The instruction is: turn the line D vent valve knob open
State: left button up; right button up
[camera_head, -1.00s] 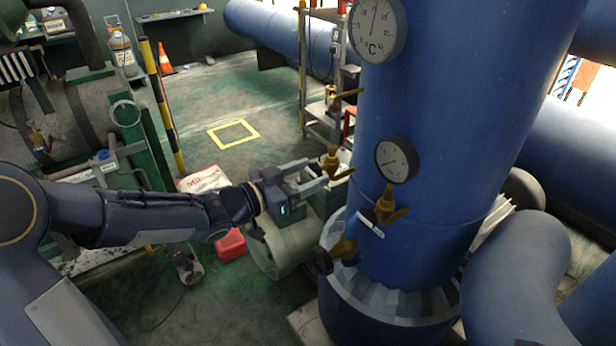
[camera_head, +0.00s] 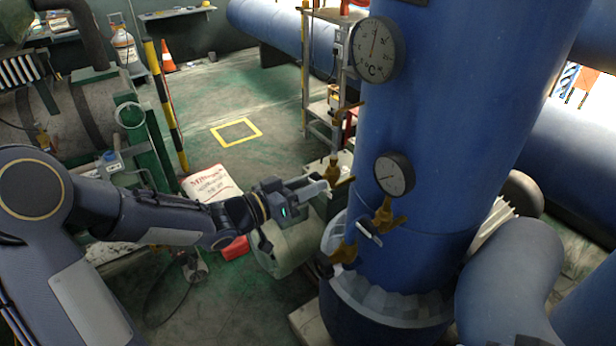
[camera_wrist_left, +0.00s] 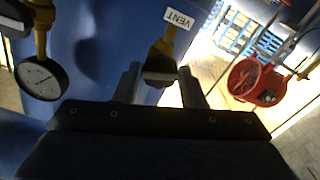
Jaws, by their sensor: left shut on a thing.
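The vent valve is a brass fitting on the side of the big blue vertical pipe. It shows at the pipe's left edge in the head view (camera_head: 334,169). In the left wrist view a white VENT label (camera_wrist_left: 180,19) hangs beside the brass stem (camera_wrist_left: 165,45), and the dark knob (camera_wrist_left: 160,74) lies between my fingers. My left gripper (camera_head: 325,188) reaches in from the left and is shut on this knob; it also shows in the left wrist view (camera_wrist_left: 160,86). I cannot read a line letter. My right gripper is out of view.
A pressure gauge (camera_head: 394,173) and another brass valve (camera_head: 383,216) sit close by on the pipe. A dial thermometer (camera_head: 377,48) is above. A further brass valve (camera_head: 344,249) is below. The left wrist view shows a red round-handled device (camera_wrist_left: 256,82) at the right.

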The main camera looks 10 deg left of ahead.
pick_arm(q)
jog(key=shift+n, duration=0.5)
jog(key=shift+r+n+p, duration=0.15)
jog(key=shift+n+p, duration=0.15)
jog(key=shift+p, duration=0.45)
jog(key=n+p, duration=0.3)
jog(key=shift+f+n, duration=0.2)
jog(key=shift+n, duration=0.3)
